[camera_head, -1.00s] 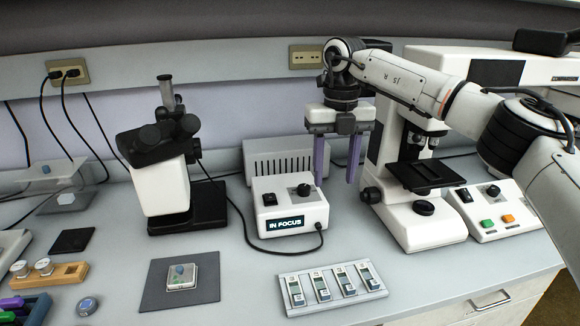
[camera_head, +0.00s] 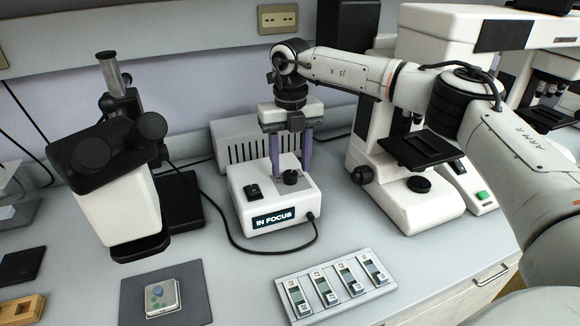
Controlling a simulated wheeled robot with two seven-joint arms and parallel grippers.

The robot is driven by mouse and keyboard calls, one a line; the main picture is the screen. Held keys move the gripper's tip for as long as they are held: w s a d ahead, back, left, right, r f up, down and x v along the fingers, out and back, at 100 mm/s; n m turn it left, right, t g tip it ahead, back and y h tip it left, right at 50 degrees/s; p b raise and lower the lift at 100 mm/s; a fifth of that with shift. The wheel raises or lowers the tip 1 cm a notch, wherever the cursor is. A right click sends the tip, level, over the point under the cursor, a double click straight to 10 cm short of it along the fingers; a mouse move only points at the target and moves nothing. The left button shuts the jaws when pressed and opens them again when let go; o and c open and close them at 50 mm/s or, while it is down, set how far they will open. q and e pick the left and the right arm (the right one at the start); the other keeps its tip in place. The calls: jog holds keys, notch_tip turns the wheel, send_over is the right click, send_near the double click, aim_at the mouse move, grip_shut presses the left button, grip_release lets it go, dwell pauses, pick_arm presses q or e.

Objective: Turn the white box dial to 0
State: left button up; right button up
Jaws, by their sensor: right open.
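The white box (camera_head: 254,228) stands on the bench in the middle of the head view. Whether the fingers touch the dial I cannot tell. The dial's setting is too small to read. My left gripper is not in view.
A white microscope (camera_head: 400,205) stands right of the box, and a black-and-white microscope (camera_head: 125,205) stands to its left. A grey vented unit (camera_head: 228,142) is behind. A rack of several small modules (camera_head: 335,284) and a dark mat (camera_head: 190,294) lie in front. A black cable (camera_head: 262,252) loops from the box.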

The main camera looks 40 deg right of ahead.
jog(key=shift+f, duration=0.8)
jog(key=c, duration=1.1)
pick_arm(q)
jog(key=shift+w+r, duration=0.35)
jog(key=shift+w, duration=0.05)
